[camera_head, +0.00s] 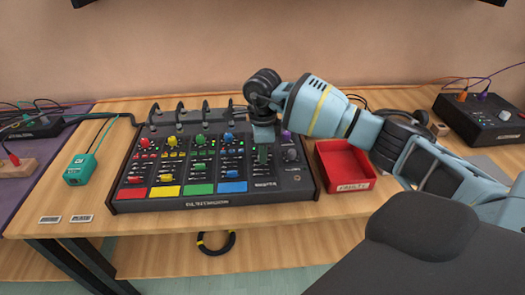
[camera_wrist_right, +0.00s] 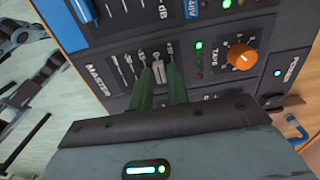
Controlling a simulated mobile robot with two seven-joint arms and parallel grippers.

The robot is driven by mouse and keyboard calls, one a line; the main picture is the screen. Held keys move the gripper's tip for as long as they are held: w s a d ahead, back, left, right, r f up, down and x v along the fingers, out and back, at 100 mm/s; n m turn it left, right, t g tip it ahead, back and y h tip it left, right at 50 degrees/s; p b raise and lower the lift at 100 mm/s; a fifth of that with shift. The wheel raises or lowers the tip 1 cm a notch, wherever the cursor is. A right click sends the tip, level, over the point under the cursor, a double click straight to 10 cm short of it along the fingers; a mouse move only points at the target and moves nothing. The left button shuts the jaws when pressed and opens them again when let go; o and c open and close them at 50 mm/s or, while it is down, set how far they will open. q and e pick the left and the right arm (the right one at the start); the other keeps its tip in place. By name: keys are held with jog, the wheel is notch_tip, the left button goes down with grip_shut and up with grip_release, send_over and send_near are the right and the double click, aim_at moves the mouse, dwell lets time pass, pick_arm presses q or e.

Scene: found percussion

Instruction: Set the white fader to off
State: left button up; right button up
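The mixer (camera_head: 190,199) lies on the wooden table, with coloured knobs and faders on its top. My right gripper (camera_head: 262,158) points down at the mixer's right-hand section, and its arm comes in from the right. In the right wrist view, my right gripper's two green fingers (camera_wrist_right: 161,80) stand a little apart, one on each side of a pale fader cap (camera_wrist_right: 158,71) near the MASTER label. Whether they press on the cap is not clear. The right hand hides part of the mixer in the head view. My left gripper is out of view.
A red tray (camera_head: 345,186) stands right of the mixer, below my right arm. An orange knob (camera_wrist_right: 242,54) is right of the fingers. A green box (camera_head: 80,170) with a cable lies at left, and a black box (camera_head: 480,117) at the far right.

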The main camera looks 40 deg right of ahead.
aim_at(264, 176)
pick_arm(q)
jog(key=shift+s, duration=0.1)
pick_arm(e)
grip_shut()
